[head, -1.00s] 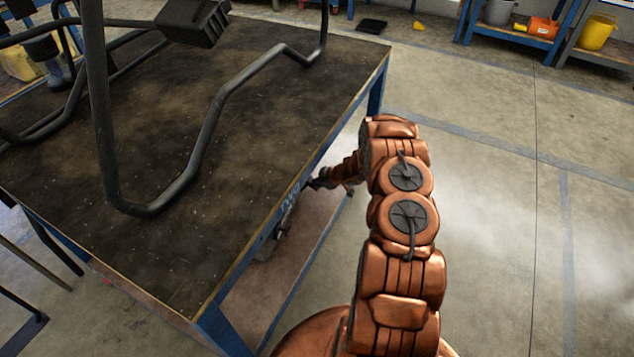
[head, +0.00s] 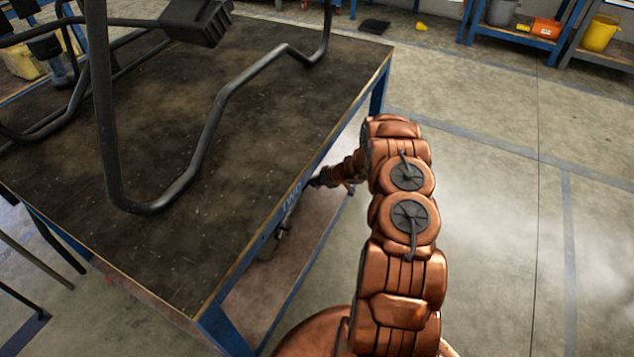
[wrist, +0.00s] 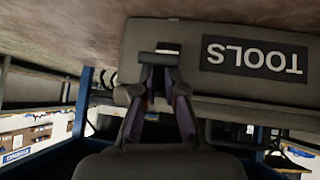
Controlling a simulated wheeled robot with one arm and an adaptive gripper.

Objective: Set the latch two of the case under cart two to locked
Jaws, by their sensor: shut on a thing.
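The cart marked TWO (head: 250,120) is a dark-topped table with a blue frame. In the wrist view the case (wrist: 225,30) is grey, with an upside-down TOOLS label. A small dark latch (wrist: 146,57) sits on its side, left of the label. My gripper (wrist: 160,72) is shut on this latch, and its fingertips hide part of it. I cannot tell the latch's setting or number. In the head view my arm reaches in under the cart's right edge, and the cart top hides most of the case and fingertips.
A bent black tube frame (head: 215,110) stands on the cart top. The cart's lower shelf (head: 300,250) shows below its right edge. Shelves with a yellow bucket (head: 600,32) stand at the back right. The floor right of the arm is clear.

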